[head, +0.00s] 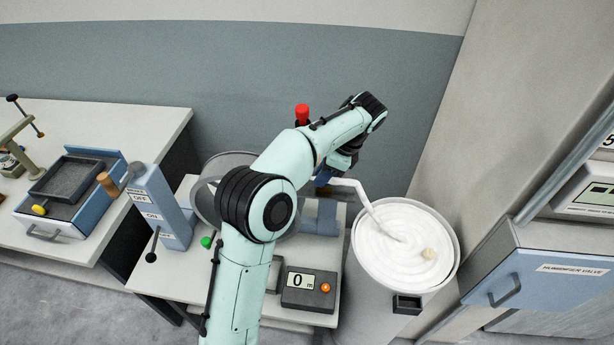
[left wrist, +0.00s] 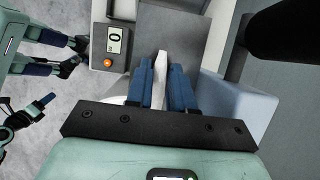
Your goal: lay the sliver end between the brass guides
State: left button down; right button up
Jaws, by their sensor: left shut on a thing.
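The white sliver (head: 372,212) rises from the coils in the round can (head: 454,262) and bends left to my left gripper (head: 325,180). In the left wrist view, the blue fingers of my left gripper (left wrist: 166,85) are shut on the sliver (left wrist: 161,62), whose pale end sticks out past the fingertips over a grey plate (left wrist: 170,25). My left arm covers much of the machine in the head view. I cannot make out the brass guides in either view. Dark, blue-marked finger parts of my right gripper (left wrist: 66,56) show at the left of the left wrist view; their opening is unclear.
A counter box (head: 308,289) reading 0 m stands at the machine table's front. A red knob (head: 302,112) rises behind my arm. A blue lever box (head: 158,208) and a green button (head: 207,242) are on the left. A blue humidifier valve panel (head: 545,270) stands right.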

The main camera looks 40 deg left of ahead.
aim_at(308, 184)
pick_arm(q)
jog(key=shift+s+a, duration=0.2)
jog(key=shift+a, duration=0.3)
jog(key=a, duration=0.1)
jog(key=s+a+f, duration=0.1)
jog(key=shift+s+a+b, duration=0.2)
jog(key=shift+a+b, duration=0.15)
jog(key=shift+b, duration=0.05)
jog(key=shift+f, duration=0.3)
jog(key=shift+r, duration=0.15)
pick_arm(e)
jog(key=shift+s+f, duration=0.55)
pick_arm(q)
jog(key=shift+w+d, duration=0.1)
jog(key=shift+f, duration=0.25)
jog(key=c, duration=1)
grip_release()
jog(key=shift+r, duration=0.15)
